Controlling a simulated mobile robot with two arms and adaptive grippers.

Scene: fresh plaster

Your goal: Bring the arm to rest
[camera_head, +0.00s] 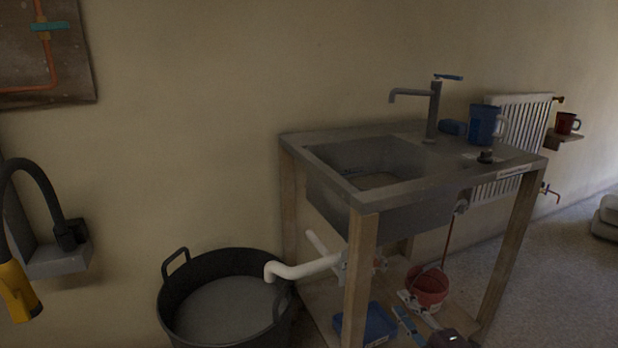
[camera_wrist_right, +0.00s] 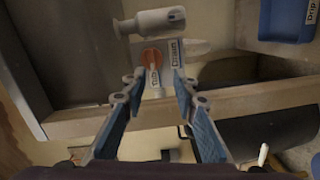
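My right gripper (camera_head: 409,309) is low under the sink bench, in front of its lower shelf. In the right wrist view the gripper (camera_wrist_right: 155,88) has its two blue-padded fingers spread, with nothing held between them. Beyond the fingertips is an orange round part (camera_wrist_right: 152,58) on a pale fitting, with tags that seem to read "Tap" and "Drain". I cannot tell whether the fingertips touch the fitting. My left gripper is not in view.
The wooden bench (camera_head: 361,270) carries a sink; its front legs flank my right gripper. A blue tray (camera_head: 378,328) and red bucket (camera_head: 428,288) are close by. A white pipe (camera_head: 305,268) reaches over a black tub (camera_head: 178,312).

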